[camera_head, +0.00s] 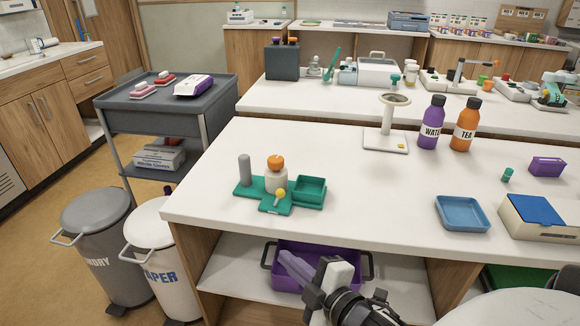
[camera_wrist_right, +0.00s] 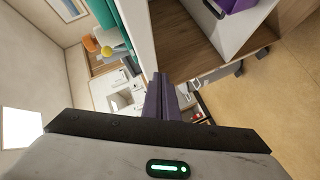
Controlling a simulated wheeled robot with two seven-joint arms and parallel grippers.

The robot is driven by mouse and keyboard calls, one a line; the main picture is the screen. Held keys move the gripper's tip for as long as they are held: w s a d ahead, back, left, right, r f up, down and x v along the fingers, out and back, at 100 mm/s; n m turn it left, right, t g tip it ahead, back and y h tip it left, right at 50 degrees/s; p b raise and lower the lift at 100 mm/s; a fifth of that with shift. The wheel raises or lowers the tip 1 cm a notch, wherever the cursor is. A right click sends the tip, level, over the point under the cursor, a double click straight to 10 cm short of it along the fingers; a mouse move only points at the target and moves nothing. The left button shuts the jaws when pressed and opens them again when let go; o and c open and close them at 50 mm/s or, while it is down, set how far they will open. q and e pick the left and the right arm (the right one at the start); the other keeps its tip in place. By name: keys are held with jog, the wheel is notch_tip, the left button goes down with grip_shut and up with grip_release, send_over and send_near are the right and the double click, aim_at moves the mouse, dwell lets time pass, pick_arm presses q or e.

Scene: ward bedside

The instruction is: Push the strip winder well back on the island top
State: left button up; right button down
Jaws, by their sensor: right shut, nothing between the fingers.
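The strip winder, which I take to be the teal-based piece (camera_head: 250,187), stands near the left front edge of the white island top (camera_head: 340,200). It has a grey post, a pale drum with an orange knob, a yellow ball and a square teal tray. In the right wrist view its teal part (camera_wrist_right: 107,25) shows at the top left. My right gripper (camera_head: 286,258) is in front of the island, below and apart from the winder. Its purple fingers are together and empty, and they also show in the wrist view (camera_wrist_right: 166,100). My left gripper is not in view.
A ring-topped white stand (camera_head: 388,140), purple bottle (camera_head: 432,125) and orange bottle (camera_head: 466,128) stand farther back right. A blue tray (camera_head: 461,215) lies right. Behind the winder the top is clear. A purple bin (camera_head: 300,282) sits on the shelf beneath.

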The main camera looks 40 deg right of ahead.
aim_at(278, 176)
jog(key=w+d+r+n+t+h, duration=0.1)
jog(key=d+r+n+t, duration=0.1)
jog(key=r, duration=0.4)
jog(key=w+d+r+n+t, duration=0.1)
jog(key=d+r+n, duration=0.15)
jog(key=r, duration=0.25)
jog(key=shift+n, duration=0.25)
jog(key=w+d, duration=0.1)
jog(key=w, duration=0.3)
jog(key=w+d+p, duration=0.1)
jog(key=w, duration=0.2)
jog(key=w+d, duration=0.1)
jog(key=w, duration=0.3)
jog(key=shift+w+r, duration=0.1)
jog(key=shift+w, duration=0.2)
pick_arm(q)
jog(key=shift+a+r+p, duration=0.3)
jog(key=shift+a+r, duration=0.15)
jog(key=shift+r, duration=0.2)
pick_arm(e)
jog(key=shift+w+d, duration=0.35)
jog(key=shift+d, duration=0.1)
